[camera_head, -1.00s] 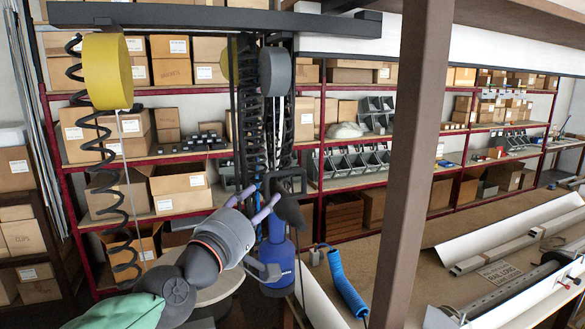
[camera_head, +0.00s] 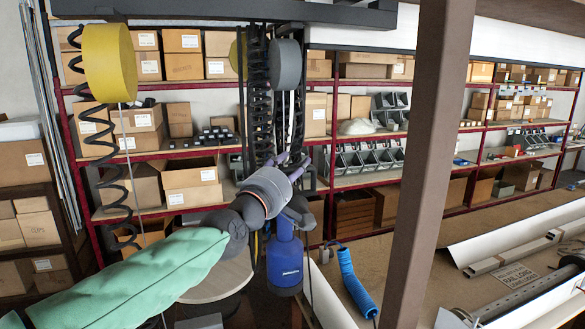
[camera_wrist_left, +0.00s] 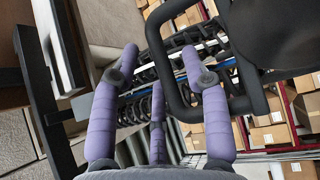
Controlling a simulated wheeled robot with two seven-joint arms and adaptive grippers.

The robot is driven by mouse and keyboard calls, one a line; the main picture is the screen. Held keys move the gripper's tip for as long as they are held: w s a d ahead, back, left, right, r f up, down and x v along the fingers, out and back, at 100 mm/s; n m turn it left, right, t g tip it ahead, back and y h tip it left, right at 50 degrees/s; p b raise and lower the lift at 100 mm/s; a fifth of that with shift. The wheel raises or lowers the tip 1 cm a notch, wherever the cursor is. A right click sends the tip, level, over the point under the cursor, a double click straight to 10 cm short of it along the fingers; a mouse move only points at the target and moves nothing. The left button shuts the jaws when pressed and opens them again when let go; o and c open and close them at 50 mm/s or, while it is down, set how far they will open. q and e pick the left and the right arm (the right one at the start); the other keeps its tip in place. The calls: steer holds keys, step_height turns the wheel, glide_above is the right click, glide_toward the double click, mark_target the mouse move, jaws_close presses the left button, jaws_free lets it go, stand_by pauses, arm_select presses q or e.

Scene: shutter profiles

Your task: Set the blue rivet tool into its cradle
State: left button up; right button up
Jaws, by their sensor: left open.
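The blue rivet tool (camera_head: 285,262) is upright in the middle of the head view, a blue cylinder with a dark base. My left gripper (camera_head: 291,164) is just above it, in front of its upper part and hiding that part. In the left wrist view its purple fingers (camera_wrist_left: 160,56) are spread with nothing clamped between them. A black loop-shaped handle (camera_wrist_left: 160,45) crosses by the fingertips, close to the right finger; I cannot tell if they touch. I cannot make out the cradle. My right gripper is not in view.
A brown post (camera_head: 434,165) stands right of the tool. A yellow balancer reel (camera_head: 109,62) and a grey reel (camera_head: 287,65) hang from a dark overhead beam, with coiled black hoses. A blue coiled hose (camera_head: 356,285) lies right of the tool. Shelves of boxes stand behind.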

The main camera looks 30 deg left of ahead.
arm_select(q)
steer(key=shift+w+f, duration=0.15)
steer(key=shift+w, duration=0.4)
steer(key=shift+s, duration=0.2)
steer(key=c, duration=0.3)
jaws_close()
